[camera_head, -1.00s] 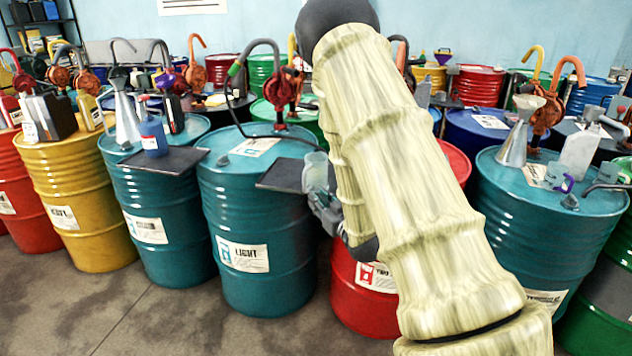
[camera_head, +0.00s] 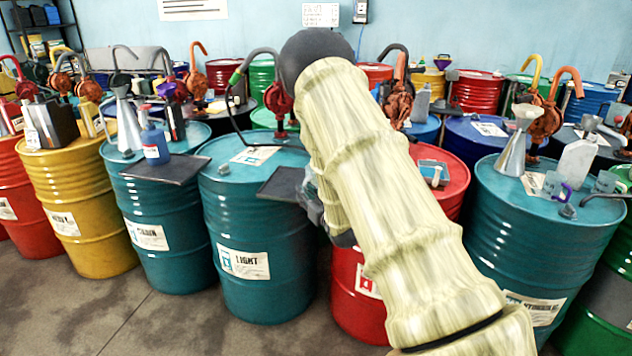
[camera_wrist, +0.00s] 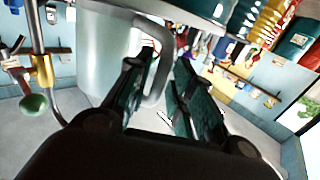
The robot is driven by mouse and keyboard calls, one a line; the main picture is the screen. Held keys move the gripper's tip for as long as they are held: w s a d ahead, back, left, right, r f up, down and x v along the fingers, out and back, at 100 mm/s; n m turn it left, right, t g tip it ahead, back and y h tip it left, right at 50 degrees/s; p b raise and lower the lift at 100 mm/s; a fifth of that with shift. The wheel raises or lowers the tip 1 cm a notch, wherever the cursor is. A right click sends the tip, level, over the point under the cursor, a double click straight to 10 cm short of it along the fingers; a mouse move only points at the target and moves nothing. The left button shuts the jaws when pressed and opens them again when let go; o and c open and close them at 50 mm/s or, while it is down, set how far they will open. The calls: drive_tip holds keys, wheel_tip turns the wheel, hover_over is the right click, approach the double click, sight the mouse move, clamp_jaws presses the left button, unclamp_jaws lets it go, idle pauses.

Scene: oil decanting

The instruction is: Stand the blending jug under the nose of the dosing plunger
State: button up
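The blending jug (camera_wrist: 112,50) is a pale translucent vessel that fills the upper left of the wrist view. In the head view my gripper (camera_head: 314,203) is beside the dark shelf (camera_head: 276,184) of the teal LIGHT drum, and my arm hides most of the jug. A steel rod with a brass collar and green ball (camera_wrist: 34,103) shows left of the jug in the wrist view; it may be the dosing plunger, but I cannot tell. The plunger's nose is not clear.
The teal LIGHT drum (camera_head: 255,220) bears a red hand pump (camera_head: 278,98). A red drum (camera_head: 345,280) stands partly behind my arm. Another teal drum (camera_head: 535,235) at the right carries a funnel (camera_head: 515,150) and a white bottle (camera_head: 577,158). Bare floor lies in front.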

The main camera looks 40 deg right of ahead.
drive_tip(key=shift+w, duration=0.5)
clamp_jaws()
drive_tip(key=shift+d+r, duration=0.1)
drive_tip(key=shift+r, duration=0.05)
